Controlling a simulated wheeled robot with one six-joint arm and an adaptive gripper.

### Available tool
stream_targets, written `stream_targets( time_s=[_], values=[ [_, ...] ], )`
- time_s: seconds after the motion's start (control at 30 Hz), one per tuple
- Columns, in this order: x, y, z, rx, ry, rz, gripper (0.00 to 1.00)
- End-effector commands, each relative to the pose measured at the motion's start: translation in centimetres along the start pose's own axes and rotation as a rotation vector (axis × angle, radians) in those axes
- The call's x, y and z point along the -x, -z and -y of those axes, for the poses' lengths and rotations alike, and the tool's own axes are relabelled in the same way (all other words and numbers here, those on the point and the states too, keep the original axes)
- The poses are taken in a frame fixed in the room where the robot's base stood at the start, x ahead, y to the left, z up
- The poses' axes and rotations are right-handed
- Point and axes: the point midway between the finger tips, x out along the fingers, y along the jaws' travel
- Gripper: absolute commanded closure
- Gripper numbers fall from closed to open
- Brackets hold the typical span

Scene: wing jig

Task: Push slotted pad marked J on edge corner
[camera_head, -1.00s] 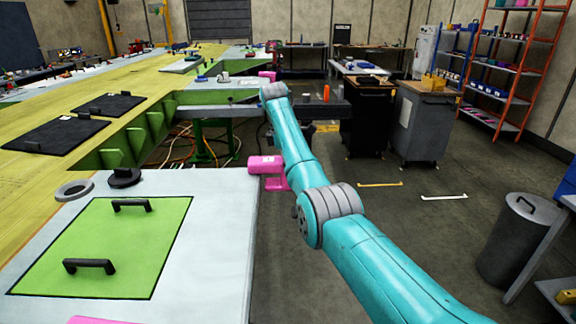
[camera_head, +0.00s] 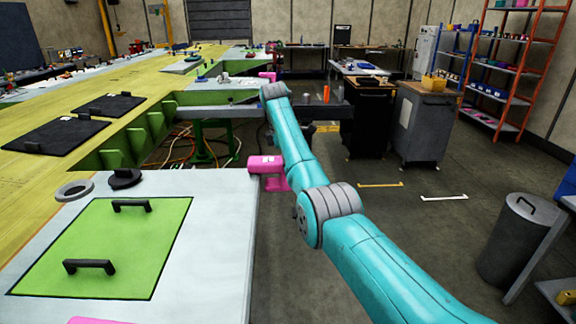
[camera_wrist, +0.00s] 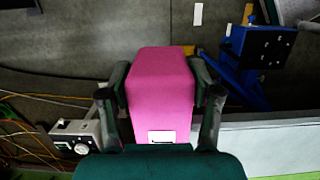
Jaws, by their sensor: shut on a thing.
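In the wrist view my gripper (camera_wrist: 159,98) is shut on a pink pad (camera_wrist: 160,85), with one dark finger on each side. A white label (camera_wrist: 162,137) shows on the pad's near end; its mark is too small to read. A pale panel edge (camera_wrist: 265,140) lies close to the right of the pad; I cannot tell whether they touch. In the head view the gripper is not discernible. A pink block (camera_head: 268,76) shows by the far end of my arm, and another pink piece (camera_head: 265,164) sits at the near table's right corner. The pad's slot is hidden.
The near pale table (camera_head: 215,215) bears a green plate (camera_head: 110,245) with black handles. Dark cabinets (camera_head: 368,115) stand beyond my arm. In the wrist view a blue stand (camera_wrist: 255,60) is at upper right, and cables (camera_wrist: 40,125) lie at left.

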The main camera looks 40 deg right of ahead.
Motion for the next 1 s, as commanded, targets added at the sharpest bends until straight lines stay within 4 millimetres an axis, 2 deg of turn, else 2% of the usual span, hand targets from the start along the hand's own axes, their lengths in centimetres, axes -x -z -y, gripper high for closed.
stream_targets(
  time_s=[1.0],
  values=[
    [0.3, 2.2, 0.0, 0.001, 0.000, 0.000, 0.77]
  ],
)
